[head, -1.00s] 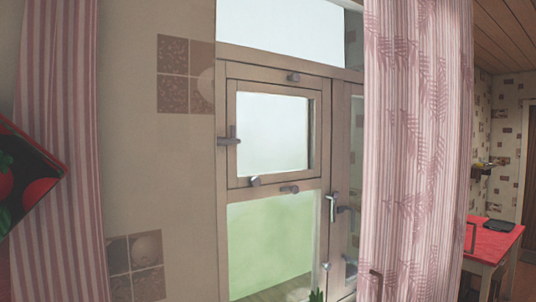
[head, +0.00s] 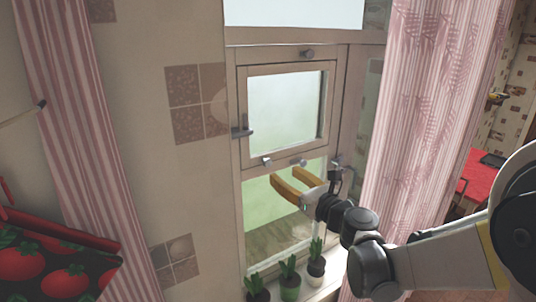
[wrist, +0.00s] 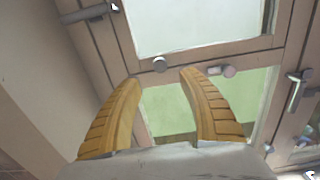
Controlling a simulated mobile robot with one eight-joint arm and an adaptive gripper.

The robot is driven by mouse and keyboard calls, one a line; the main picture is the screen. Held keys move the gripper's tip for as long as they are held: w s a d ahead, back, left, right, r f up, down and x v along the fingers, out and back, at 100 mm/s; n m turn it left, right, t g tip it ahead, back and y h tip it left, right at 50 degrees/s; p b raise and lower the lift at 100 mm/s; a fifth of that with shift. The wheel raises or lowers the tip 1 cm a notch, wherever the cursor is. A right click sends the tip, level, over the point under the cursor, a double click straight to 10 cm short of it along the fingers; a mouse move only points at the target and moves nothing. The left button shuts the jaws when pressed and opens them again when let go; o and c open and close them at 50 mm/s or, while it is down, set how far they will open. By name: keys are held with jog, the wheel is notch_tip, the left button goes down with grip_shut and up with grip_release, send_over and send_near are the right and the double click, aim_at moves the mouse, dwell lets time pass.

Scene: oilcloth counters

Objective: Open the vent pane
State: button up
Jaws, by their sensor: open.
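The vent pane (head: 284,112) is the small upper pane in a wooden frame, and it looks flush in the window. A dark handle (head: 241,132) sits at its left side. Small grey knobs sit below it, one at the left (head: 267,161) and one at the right (head: 303,162).
Several small potted plants (head: 289,280) stand on the sill below my gripper. A pink striped curtain (head: 425,110) hangs to the right, close to my arm, and another (head: 85,150) hangs to the left. A red table (head: 478,178) stands at the far right.

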aim_at(269, 163)
jog(key=p+x, duration=0.1)
jog(key=x, duration=0.8)
jog(key=shift+w+a, duration=0.25)
jog(key=shift+w, duration=0.05)
jog(key=shift+s, duration=0.1)
grip_shut()
